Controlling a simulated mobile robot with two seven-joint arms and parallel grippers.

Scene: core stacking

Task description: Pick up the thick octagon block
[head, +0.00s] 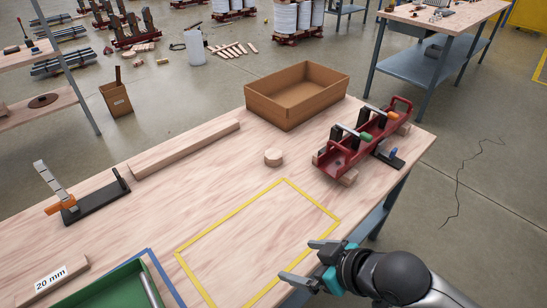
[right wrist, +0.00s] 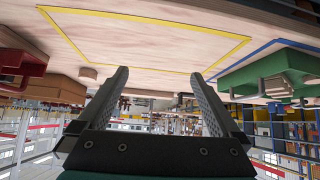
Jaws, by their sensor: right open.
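The thick octagon block (head: 273,157) is a small pale wooden piece lying flat on the wooden table, just beyond the far corner of the yellow outline. It also shows small in the right wrist view (right wrist: 88,73), left of the fingers. My right gripper (head: 308,262) is open and empty at the near right, close to the yellow outline's right side and well short of the block. Its two dark fingers (right wrist: 160,75) stand apart in the right wrist view. My left gripper is not in view.
A cardboard box (head: 294,112) and a red holder with handled tools (head: 345,160) stand beyond and right of the block. A long wooden bar (head: 185,152) lies left. A green tray (head: 88,292) sits at near left. The yellow-outlined area (head: 255,240) is empty.

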